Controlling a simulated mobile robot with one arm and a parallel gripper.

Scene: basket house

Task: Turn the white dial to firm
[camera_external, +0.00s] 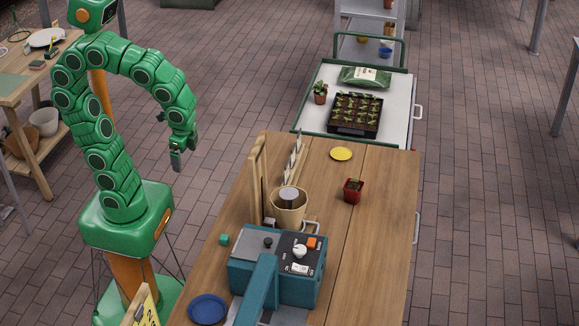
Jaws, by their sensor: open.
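The white dial (300,251) sits on the dark top panel of a blue-teal machine (290,291) on the wooden table. Small white markings lie around the dial, but they are too small to read, so I cannot tell its setting. My gripper (176,163) hangs from my green arm, pointing down, left of the table and well away from the dial. It is open and empty.
On the panel are an orange button (312,242) and a white switch (299,269). A black knob (268,242) stands left of them. A beige pot (288,208) and wooden upright (257,180) stand behind the machine. A blue plate (208,308) lies front left.

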